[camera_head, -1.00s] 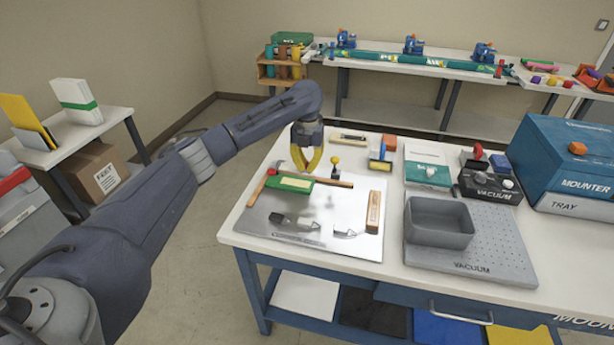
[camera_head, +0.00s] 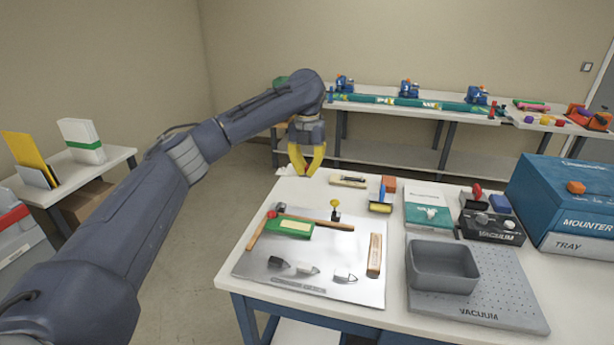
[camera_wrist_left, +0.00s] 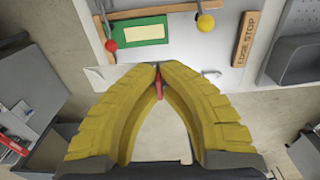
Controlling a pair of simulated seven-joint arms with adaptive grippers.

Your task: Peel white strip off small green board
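The small green board (camera_head: 291,228) lies flat on a shiny metal plate (camera_head: 325,262) on the bench, with a pale rectangle on its top. It also shows in the left wrist view (camera_wrist_left: 138,32). My left gripper (camera_head: 304,172) is above the bench's far left corner, behind and apart from the board. In the left wrist view its yellow fingertips (camera_wrist_left: 158,68) meet, with a small red piece between them. A white strip (camera_wrist_left: 98,74) sticks out sideways at the tips, seemingly pinched there; its middle is hidden by the fingers. My right gripper is out of view.
A long-handled tool with a red end (camera_head: 272,214) lies behind the board. A yellow-knobbed piece (camera_head: 335,204) and a wooden edge stop (camera_head: 375,254) are on the plate. A grey bin (camera_head: 443,267) stands to the right. Open floor lies left of the bench.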

